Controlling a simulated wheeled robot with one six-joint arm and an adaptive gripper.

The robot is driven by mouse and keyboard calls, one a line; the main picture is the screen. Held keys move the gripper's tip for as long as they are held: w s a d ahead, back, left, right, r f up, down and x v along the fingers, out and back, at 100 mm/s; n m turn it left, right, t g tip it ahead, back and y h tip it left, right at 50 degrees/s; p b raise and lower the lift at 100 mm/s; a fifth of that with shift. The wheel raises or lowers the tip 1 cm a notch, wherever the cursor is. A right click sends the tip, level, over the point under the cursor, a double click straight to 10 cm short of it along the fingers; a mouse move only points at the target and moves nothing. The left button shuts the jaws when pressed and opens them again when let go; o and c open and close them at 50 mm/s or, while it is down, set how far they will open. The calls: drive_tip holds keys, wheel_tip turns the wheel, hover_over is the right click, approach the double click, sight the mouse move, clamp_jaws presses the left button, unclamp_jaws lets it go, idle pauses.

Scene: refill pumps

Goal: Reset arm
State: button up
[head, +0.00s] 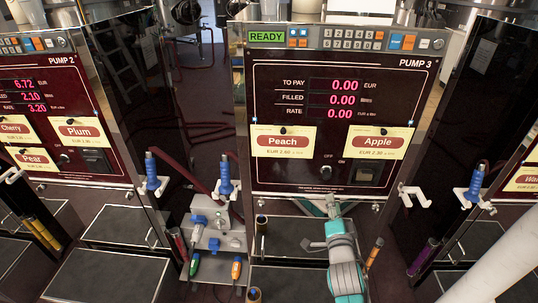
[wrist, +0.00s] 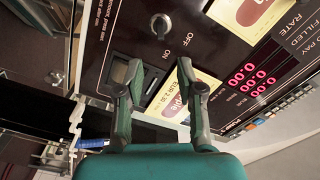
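My gripper (wrist: 159,68) is open and empty, with its two fingers apart in front of the pump 3 panel. In the head view my teal-and-grey arm reaches up to the panel's lower edge, and the gripper there is small and partly hidden by the arm. Pump 3 (head: 343,135) shows READY, with 0.00 to pay, filled and rate. Its Peach label (head: 282,142) and Apple label (head: 379,141) sit side by side. The OFF/ON knob (head: 328,169) is below them and also shows in the wrist view (wrist: 160,26). A dark square fitting (head: 365,173) is to its right.
Pump 2 (head: 60,107) stands at left, showing 6.72, 2.10 and 3.20. Blue-handled nozzles (head: 225,175) hang beside the pumps. A white holder (head: 413,196) at pump 3's right is empty. A grey tool board (head: 211,237) and dark trays (head: 108,275) lie low in front.

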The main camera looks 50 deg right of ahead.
drive_tip(key=s+a+f+n+t+y, duration=0.15)
drive_tip(key=a+n, duration=0.25)
drive_tip(key=a, duration=0.4)
drive_tip(key=s+a+f+n+t+y, duration=0.1)
drive_tip(key=s+a+f+n+y, duration=0.2)
drive_tip(key=a, duration=0.4)
drive_tip(key=s+a+f+n+t+y, duration=0.1)
drive_tip(key=s+a+f+n+y, duration=0.2)
drive_tip(key=a, duration=0.5)
drive_tip(key=s+a+r+n+y, duration=0.2)
drive_tip(key=s+a+n+y, duration=0.1)
drive_tip(key=s+a+n, duration=0.3)
drive_tip(key=s+a+r+n+y, duration=0.2)
drive_tip(key=s+a+n+y, duration=0.1)
drive_tip(key=s+a+n, duration=0.3)
drive_tip(key=v, duration=0.3)
drive_tip(key=shift+a, duration=0.25)
drive_tip(key=shift+g, duration=0.25)
